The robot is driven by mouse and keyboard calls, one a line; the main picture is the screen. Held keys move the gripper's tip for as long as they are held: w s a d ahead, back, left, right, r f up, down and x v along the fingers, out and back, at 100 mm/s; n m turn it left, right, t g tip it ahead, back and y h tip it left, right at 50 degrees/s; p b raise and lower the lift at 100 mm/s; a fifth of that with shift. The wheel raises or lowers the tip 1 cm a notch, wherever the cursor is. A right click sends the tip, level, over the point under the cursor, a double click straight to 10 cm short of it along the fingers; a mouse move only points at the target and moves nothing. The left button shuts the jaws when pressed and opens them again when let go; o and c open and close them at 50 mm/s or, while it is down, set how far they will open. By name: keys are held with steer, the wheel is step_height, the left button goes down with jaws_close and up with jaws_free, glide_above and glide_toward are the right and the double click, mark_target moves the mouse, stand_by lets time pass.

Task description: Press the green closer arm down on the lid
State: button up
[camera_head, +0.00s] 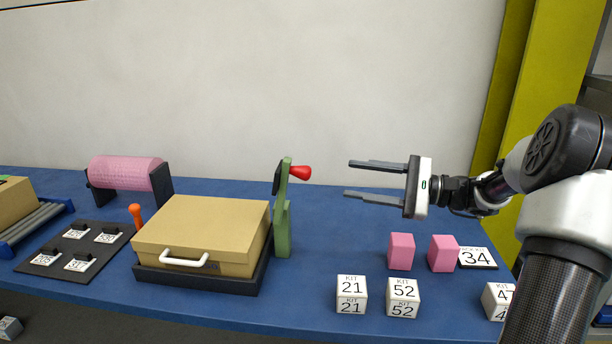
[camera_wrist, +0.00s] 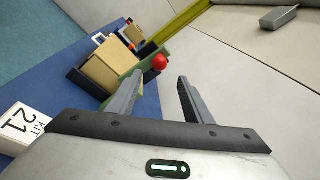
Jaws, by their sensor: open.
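The green closer arm (camera_head: 283,225) stands upright at the right side of the tan lidded box (camera_head: 195,228). A red knob (camera_head: 300,172) sticks out to the right near its top. The lid (camera_head: 205,212) lies flat on the box, with a white handle (camera_head: 184,260) at the front. My gripper (camera_head: 362,178) is open and empty, to the right of the red knob at about its height, with a gap between them. In the wrist view the red knob (camera_wrist: 159,62) shows beyond the fingers, in front of the green arm (camera_wrist: 122,74) and tan box (camera_wrist: 100,68).
Pink blocks (camera_head: 401,251) and white kit cubes (camera_head: 352,294) stand on the blue table (camera_head: 318,262) at the right. A pink roller (camera_head: 126,173) is at the back left. An orange-topped peg (camera_head: 136,216) and a dark tag board (camera_head: 75,249) lie left of the box.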

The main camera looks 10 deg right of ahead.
mark_target(306, 173)
steer(key=x, duration=1.2)
steer(key=shift+w+a+b, duration=0.1)
steer(key=shift+a+b, duration=0.2)
steer(key=shift+b, duration=0.1)
steer(key=shift+r, duration=0.1)
jaws_close()
